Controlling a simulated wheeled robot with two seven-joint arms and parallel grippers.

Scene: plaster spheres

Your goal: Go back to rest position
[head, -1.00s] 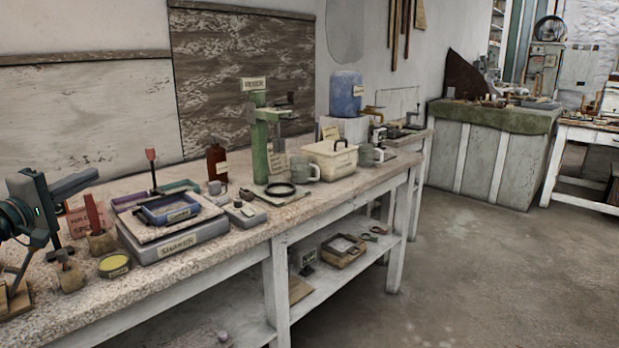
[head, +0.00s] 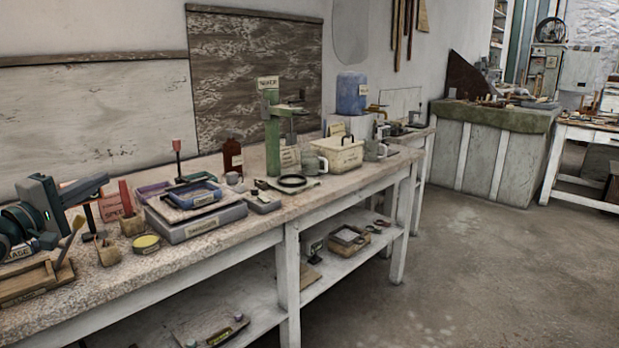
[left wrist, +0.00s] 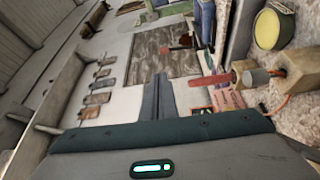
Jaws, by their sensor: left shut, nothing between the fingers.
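My left gripper (head: 106,179) is at the left edge of the head view, above the left part of the bench. Its dark body with a small green light is tilted, and its fingers point right, toward the back of the bench. In the left wrist view its two fingers (left wrist: 158,95) lie together, shut, with nothing held. The fingers stand clear of the shaker (head: 198,222) with its blue tray. My right gripper is in neither view.
The long bench (head: 185,258) holds a yellow tin (head: 146,243), a small block (head: 109,252), a red sign (head: 118,198), a green press (head: 272,140) and a cream box (head: 337,154). A wooden tray (head: 40,280) lies at the left front. The floor (head: 470,270) to the right is clear.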

